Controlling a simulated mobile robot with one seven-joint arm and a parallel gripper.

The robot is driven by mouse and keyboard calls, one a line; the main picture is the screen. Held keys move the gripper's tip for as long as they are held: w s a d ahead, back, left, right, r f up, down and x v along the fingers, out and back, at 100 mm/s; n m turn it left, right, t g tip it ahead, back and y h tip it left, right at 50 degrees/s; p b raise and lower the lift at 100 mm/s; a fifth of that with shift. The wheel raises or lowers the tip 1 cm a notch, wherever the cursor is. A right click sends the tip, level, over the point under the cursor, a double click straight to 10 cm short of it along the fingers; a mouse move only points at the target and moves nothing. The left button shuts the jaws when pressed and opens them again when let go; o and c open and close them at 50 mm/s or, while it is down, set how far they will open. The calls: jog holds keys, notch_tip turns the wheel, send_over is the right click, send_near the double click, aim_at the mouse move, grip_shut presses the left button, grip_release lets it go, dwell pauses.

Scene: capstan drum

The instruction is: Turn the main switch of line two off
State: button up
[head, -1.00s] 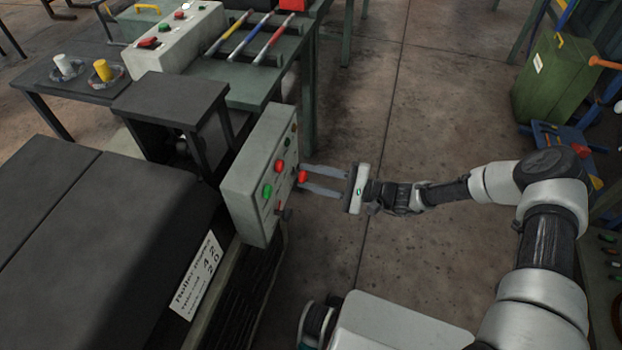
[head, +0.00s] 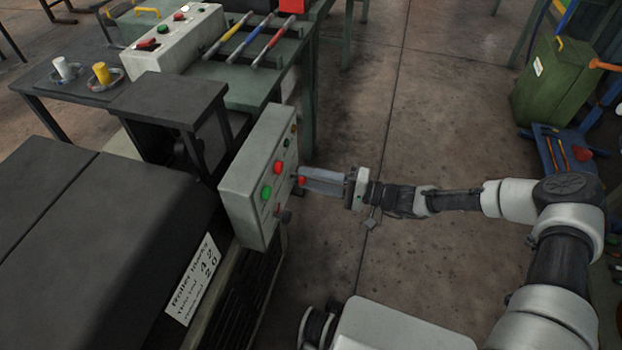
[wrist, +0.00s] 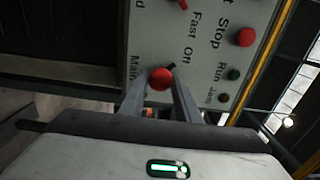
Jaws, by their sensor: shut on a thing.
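A grey control box (head: 257,165) stands at the dark machine's near corner, its panel facing my arm. My gripper (head: 303,180) reaches it from the right. In the wrist view, its fingers (wrist: 161,90) close on a red round knob (wrist: 161,78) beside the words "Main" and "Off". A short dark pointer at the knob's edge points toward "Off". The knob's red also shows at the fingertips in the head view (head: 301,180). The fingers hide part of the panel below the knob. I cannot read a line number on the box.
Close to the knob are a red Stop button (wrist: 245,37), a green Run button (wrist: 234,74) and another red knob (wrist: 183,4). A second control box (head: 160,40) stands on the bench behind. A green bin (head: 557,80) is at right. The floor between is clear.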

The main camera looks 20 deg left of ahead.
dwell(0.4)
jog(key=o, duration=1)
jog(key=d, duration=0.5)
jog(key=w+d+p, duration=0.1)
jog(key=d, duration=0.5)
jog(key=w+d, duration=0.1)
jog(key=d, duration=0.5)
jog(key=shift+d+p, duration=0.2)
jog(key=shift+p, duration=0.15)
